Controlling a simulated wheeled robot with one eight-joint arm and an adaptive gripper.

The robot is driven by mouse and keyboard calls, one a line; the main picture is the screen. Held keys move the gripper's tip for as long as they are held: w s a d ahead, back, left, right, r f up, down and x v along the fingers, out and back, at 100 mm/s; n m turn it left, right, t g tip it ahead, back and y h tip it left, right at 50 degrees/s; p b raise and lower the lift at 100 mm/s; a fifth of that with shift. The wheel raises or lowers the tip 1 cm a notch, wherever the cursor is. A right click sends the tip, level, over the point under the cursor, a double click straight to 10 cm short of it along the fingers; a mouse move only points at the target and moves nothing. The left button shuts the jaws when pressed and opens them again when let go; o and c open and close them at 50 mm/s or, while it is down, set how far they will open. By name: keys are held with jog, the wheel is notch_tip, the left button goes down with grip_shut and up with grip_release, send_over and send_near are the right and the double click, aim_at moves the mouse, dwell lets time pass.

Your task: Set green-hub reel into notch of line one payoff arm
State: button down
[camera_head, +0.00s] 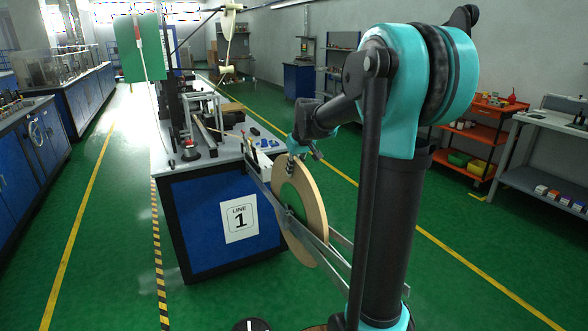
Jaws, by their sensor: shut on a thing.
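The green-hub reel (316,198) is a large tan disc with a green centre (291,201). It stands upright on edge at the front right corner of the line one bench. The line one payoff arm (318,246) shows as silver bars reaching from the bench toward the lower right, with the reel between or beside them.
The blue bench (195,222) carries a "LINE 1" sign (239,218) and several devices on top. A green panel (139,48) stands at the left. Orange shelving (484,135) and a grey workbench (548,127) stand at the right. The green floor between is clear.

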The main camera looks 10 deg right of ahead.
jog(key=shift+f, duration=0.2)
jog(key=c, duration=1.4)
grip_release()
jog(key=v, duration=1.2)
jog(key=shift+s, duration=0.1)
